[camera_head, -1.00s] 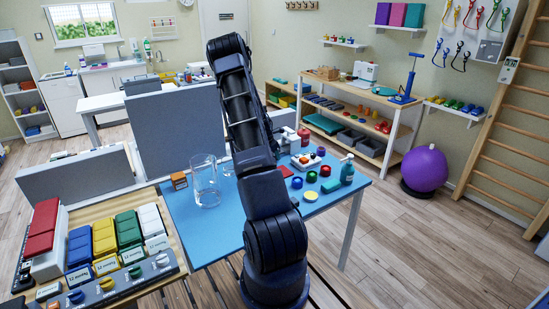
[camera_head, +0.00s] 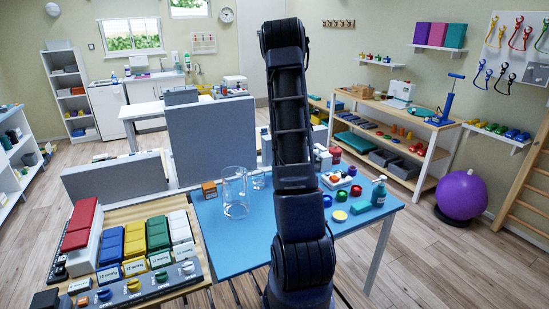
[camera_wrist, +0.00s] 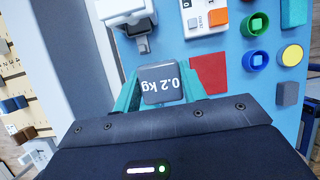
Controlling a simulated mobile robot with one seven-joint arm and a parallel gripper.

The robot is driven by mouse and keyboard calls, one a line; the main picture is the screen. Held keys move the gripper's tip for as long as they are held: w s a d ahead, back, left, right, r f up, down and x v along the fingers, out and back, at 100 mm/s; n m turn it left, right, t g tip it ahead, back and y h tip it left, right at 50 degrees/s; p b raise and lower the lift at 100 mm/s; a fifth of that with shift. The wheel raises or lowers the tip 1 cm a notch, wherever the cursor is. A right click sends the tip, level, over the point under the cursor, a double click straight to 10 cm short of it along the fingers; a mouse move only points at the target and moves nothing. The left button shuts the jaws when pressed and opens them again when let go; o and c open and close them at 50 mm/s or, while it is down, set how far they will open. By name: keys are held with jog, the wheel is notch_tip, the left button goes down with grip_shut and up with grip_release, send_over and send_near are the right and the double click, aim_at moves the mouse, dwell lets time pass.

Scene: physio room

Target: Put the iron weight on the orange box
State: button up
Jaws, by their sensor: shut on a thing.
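My gripper (camera_wrist: 160,92) shows in the wrist view, its teal fingers shut on the iron weight (camera_wrist: 162,84), a dark grey block marked 0.2 kg. The weight is above the blue table. In the head view my arm hides the gripper and the weight. A small orange box (camera_head: 209,190) stands on the left part of the blue table (camera_head: 240,255), left of a clear glass jug (camera_head: 235,192). I cannot make out this box in the wrist view.
A red pad (camera_wrist: 209,73), a white device with an orange square (camera_wrist: 205,18), and green, blue and yellow round pieces lie near the gripper. A grey screen (camera_head: 212,137) stands behind the table. The table's front left part is clear.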

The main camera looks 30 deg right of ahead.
jog(key=w+a+r, duration=0.2)
jog(key=w+a, duration=0.3)
jog(key=a, duration=0.7)
notch_tip(320, 180, up, 4)
send_over(212, 184)
jog(key=a, duration=0.2)
jog(key=f, duration=1.9)
jog(key=shift+d+f, duration=0.15)
jog(key=shift+d, duration=0.05)
jog(key=shift+f, duration=0.15)
jog(key=o, duration=1.1)
